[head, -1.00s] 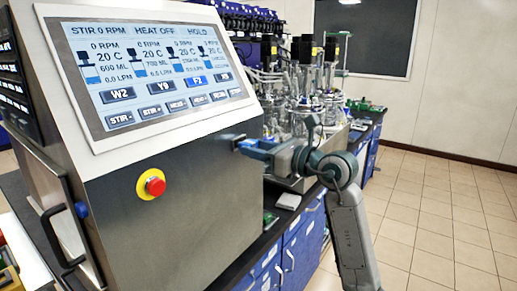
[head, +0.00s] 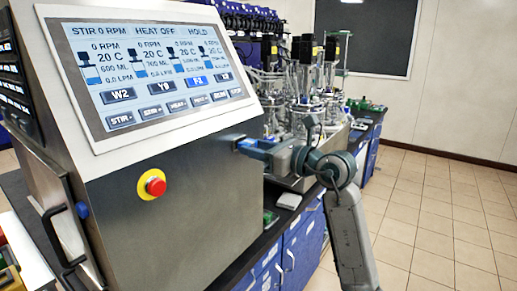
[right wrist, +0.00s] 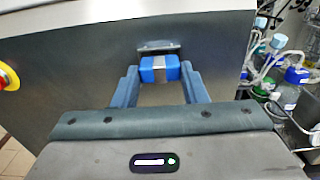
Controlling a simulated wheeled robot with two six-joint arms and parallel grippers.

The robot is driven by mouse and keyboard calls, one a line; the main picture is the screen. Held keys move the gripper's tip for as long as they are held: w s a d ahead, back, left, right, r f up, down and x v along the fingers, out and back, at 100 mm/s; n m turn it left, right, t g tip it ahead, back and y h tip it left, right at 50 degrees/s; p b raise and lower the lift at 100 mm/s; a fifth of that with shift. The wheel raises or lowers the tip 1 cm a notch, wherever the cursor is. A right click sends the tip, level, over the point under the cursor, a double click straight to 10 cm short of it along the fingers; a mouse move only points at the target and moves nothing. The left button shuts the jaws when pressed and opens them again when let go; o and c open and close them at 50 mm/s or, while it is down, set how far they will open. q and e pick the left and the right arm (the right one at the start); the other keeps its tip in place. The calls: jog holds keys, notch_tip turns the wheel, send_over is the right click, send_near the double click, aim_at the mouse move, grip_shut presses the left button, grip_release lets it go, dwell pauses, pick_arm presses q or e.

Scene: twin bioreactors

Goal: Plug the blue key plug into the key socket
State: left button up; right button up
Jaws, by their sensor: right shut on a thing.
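The blue key plug (right wrist: 173,68) is a small blue block with a grey band around its middle, seen in the right wrist view. My right gripper (right wrist: 160,74) is shut on it, one finger on each side. The key socket (right wrist: 158,46) is a grey metal piece on the steel cabinet face, just beyond the plug. The plug is close up against it; I cannot tell how far it is in. In the head view my right gripper (head: 252,149) is at the cabinet's right edge and largely hides the plug. My left gripper is not in view.
The steel control cabinet (head: 190,215) has a screen (head: 160,65) and a red stop button (head: 155,187) on a yellow ring. Glass vessels with tubes (head: 300,90) stand behind my right gripper on the dark bench. The tiled floor (head: 440,220) at right is clear.

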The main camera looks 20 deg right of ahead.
jog(key=shift+w+a, duration=0.3)
jog(key=shift+w, duration=0.1)
jog(key=o, duration=1)
jog(key=o, duration=0.5)
jog(key=shift+o, duration=0.2)
